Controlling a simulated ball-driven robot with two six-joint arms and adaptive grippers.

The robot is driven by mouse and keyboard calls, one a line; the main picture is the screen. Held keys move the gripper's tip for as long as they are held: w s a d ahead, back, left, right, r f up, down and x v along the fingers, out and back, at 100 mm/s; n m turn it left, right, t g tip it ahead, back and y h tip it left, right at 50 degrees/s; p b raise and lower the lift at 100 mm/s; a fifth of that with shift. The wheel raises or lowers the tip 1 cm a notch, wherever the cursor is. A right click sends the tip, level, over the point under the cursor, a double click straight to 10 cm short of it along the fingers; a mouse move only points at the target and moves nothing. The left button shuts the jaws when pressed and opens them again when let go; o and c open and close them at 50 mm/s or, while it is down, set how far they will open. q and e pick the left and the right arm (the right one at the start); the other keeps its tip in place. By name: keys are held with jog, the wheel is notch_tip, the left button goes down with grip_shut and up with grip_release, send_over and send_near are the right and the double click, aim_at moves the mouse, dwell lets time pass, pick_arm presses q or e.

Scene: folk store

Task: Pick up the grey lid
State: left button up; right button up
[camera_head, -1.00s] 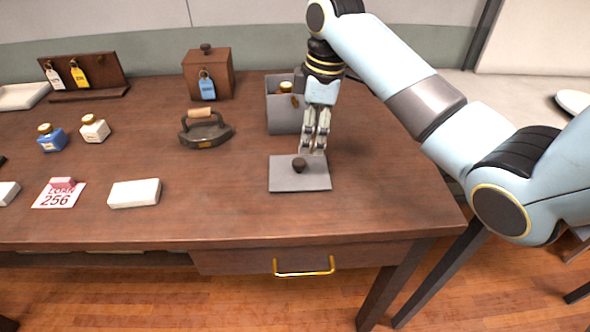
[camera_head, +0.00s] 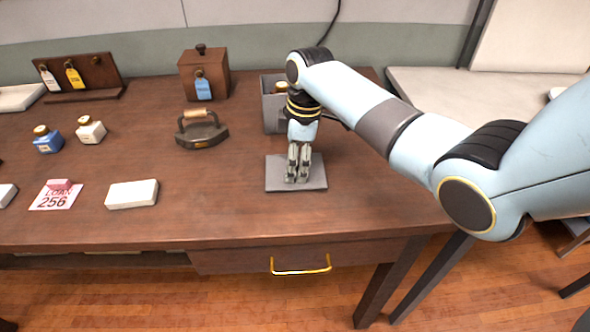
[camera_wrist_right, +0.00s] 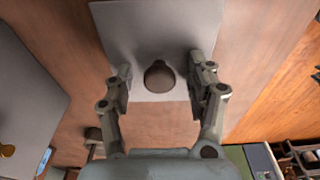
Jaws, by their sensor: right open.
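The grey lid (camera_head: 312,178) is a flat square plate lying on the brown desk. Its dark round knob (camera_wrist_right: 159,76) shows in the right wrist view, between the fingers of my right gripper. The knob is hidden behind the fingers in the head view. My right gripper (camera_head: 297,180) points down over the lid. It is open, with one finger on each side of the knob and a gap to it on both sides. The lid also shows in the right wrist view (camera_wrist_right: 160,25). My left gripper is not in view.
A grey open box (camera_head: 270,112) stands behind my right gripper, partly hidden by it. A dark iron (camera_head: 203,134) and a wooden box (camera_head: 205,82) with a blue tag stand to the left. A white block (camera_head: 132,194) lies left of the lid, with bare desk between.

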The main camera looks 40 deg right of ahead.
grip_shut()
dwell(0.3)
